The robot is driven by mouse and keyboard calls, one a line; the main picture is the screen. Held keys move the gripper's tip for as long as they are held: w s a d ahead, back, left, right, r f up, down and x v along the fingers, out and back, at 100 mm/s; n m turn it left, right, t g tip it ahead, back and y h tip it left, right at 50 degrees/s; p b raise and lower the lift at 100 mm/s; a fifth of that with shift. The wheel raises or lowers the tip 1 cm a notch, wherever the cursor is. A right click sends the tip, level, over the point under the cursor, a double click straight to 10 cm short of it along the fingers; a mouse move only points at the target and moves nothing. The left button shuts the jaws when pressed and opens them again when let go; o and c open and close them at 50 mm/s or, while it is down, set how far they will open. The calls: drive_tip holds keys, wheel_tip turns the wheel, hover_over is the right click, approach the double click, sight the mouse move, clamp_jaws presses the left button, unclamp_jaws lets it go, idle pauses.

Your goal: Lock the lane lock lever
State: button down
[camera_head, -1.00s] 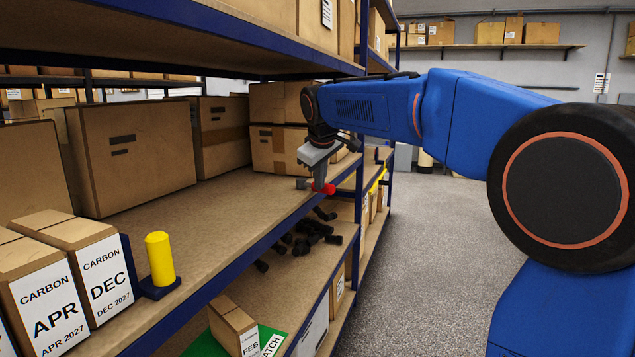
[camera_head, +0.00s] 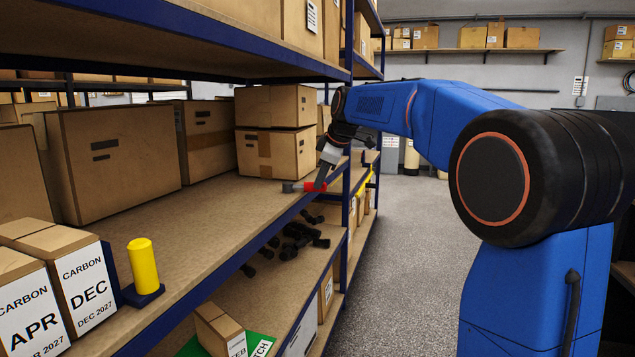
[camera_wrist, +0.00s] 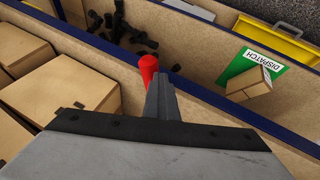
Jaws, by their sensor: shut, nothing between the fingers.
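The lane lock lever (camera_head: 315,187) has a red grip and a grey pivot (camera_head: 288,187) and lies near the front edge of the shelf in the head view. In the wrist view its red grip (camera_wrist: 148,68) shows just beyond the fingers, partly hidden by them. My gripper (camera_head: 321,184) is shut and empty, with its fingertips at the red grip. The fingers (camera_wrist: 160,95) are together in the wrist view. I cannot tell whether they touch the grip.
A yellow post (camera_head: 143,266) on a blue base stands at the shelf's front edge, beside labelled CARBON boxes (camera_head: 82,288). Large cartons (camera_head: 115,155) fill the back. The lower shelf holds black parts (camera_head: 300,240) and a green DISPATCH mat (camera_wrist: 240,67). The shelf between is bare.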

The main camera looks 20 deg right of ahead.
drive_tip(key=shift+w+d, duration=0.35)
drive_tip(key=shift+w, duration=0.2)
idle(0.4)
